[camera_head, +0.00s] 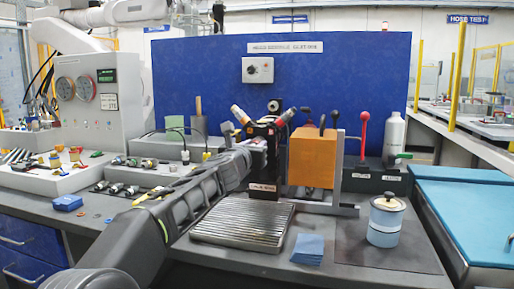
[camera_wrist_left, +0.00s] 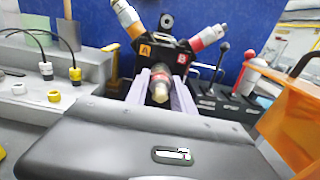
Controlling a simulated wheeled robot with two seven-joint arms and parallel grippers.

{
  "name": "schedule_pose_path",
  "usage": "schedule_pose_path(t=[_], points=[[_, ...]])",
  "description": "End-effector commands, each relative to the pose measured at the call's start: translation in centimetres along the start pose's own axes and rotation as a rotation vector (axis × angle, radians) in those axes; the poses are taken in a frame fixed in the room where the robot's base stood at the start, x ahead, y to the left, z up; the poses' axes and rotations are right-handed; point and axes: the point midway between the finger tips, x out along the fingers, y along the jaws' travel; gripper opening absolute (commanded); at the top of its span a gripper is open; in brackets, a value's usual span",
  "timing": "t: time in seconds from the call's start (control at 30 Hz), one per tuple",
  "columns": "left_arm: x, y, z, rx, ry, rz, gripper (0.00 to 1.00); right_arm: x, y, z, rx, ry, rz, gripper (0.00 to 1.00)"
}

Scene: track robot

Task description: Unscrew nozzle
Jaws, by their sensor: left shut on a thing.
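A black fixture (camera_head: 264,132) with labels A and B stands behind a ribbed metal plate on the bench. Two angled fittings, one orange and grey (camera_wrist_left: 127,17) and one red and grey (camera_wrist_left: 207,37), rise from its top. My left gripper (camera_wrist_left: 161,92) reaches to the fixture's front, its pale fingers on either side of a nozzle (camera_wrist_left: 159,93) with a dark body and brassy tip. The fingers are shut on the nozzle, which points toward the wrist camera. In the head view my left arm hides the nozzle and the fingertips. My right gripper is not in view.
An orange block (camera_head: 312,158) with a metal bracket stands close right of the fixture. The ribbed plate (camera_head: 243,224) lies in front, with blue cloths (camera_head: 307,249) and a lidded canister (camera_head: 385,222) to its right. Trays of fittings (camera_head: 55,172) are at left.

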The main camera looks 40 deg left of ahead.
Motion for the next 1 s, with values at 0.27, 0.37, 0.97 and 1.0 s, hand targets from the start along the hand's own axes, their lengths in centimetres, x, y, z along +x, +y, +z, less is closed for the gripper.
schedule_pose_path(t=[0.27, 0.37, 0.97, 1.0], points=[[0.01, 0.01, -0.01, -0.027, 0.001, 0.001, 0.00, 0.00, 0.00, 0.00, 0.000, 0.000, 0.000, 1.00], [0.00, 0.02, -0.06, -0.083, 0.000, 0.001, 0.00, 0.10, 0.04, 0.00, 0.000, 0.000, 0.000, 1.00], [-0.03, 0.00, 0.00, -0.526, 0.001, 0.000, 0.55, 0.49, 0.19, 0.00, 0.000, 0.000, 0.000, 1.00], [-0.03, 0.00, 0.00, -0.526, 0.000, 0.000, 0.55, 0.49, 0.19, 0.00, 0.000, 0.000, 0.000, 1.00]])
